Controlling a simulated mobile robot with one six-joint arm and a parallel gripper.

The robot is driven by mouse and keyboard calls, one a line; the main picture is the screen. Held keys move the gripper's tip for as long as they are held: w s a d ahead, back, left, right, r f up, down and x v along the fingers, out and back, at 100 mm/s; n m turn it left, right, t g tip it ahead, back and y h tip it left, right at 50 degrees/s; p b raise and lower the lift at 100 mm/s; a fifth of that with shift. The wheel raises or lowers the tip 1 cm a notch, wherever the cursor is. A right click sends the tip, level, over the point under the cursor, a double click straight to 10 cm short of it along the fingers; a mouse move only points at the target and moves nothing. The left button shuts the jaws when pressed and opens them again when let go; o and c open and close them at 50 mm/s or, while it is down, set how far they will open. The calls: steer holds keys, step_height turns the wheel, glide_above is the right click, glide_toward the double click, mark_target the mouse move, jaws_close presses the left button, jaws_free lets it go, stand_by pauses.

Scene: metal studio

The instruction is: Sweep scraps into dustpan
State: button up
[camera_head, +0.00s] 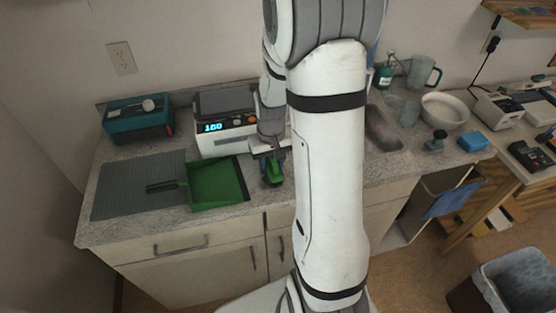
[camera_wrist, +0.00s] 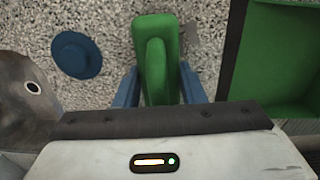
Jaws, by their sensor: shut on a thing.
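My gripper (camera_head: 270,168) is low over the counter, just right of the dustpan. It is shut on a green brush (camera_head: 276,172); in the wrist view the green brush (camera_wrist: 157,55) stands between the two blue fingers of my gripper (camera_wrist: 159,88). The green dustpan (camera_head: 215,184) lies on the counter with its handle pointing left and its dark lip towards the brush. Part of the dustpan (camera_wrist: 290,50) shows at the right of the wrist view. A small grey flat piece (camera_wrist: 192,34), possibly a scrap, lies between brush and dustpan. Other scraps cannot be made out.
A grey ribbed mat (camera_head: 125,190) lies under the dustpan handle. A teal box (camera_head: 138,122) and a white scale (camera_head: 222,140) stand behind. A blue round thing (camera_wrist: 77,55) lies beside the brush. My arm hides the counter's middle; a bowl (camera_head: 445,110) stands at right.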

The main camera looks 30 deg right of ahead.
steer(key=shift+w+a, duration=0.15)
steer(key=shift+a, duration=1.4)
steer(key=shift+w+a, duration=0.15)
steer(key=shift+a, duration=1.35)
steer(key=shift+w+a+r+p, duration=0.1)
steer(key=shift+a+p, duration=0.15)
steer(key=shift+a, duration=0.4)
steer(key=shift+w+a+r+p, duration=0.1)
steer(key=shift+a+p, duration=0.1)
steer(key=shift+a, duration=0.4)
steer(key=shift+w+a, duration=0.2)
steer(key=shift+a, duration=2)
steer(key=shift+a+r, duration=0.15)
steer(key=shift+r, duration=0.05)
steer(key=shift+r+p, duration=1.7)
steer(key=shift+r, duration=0.85)
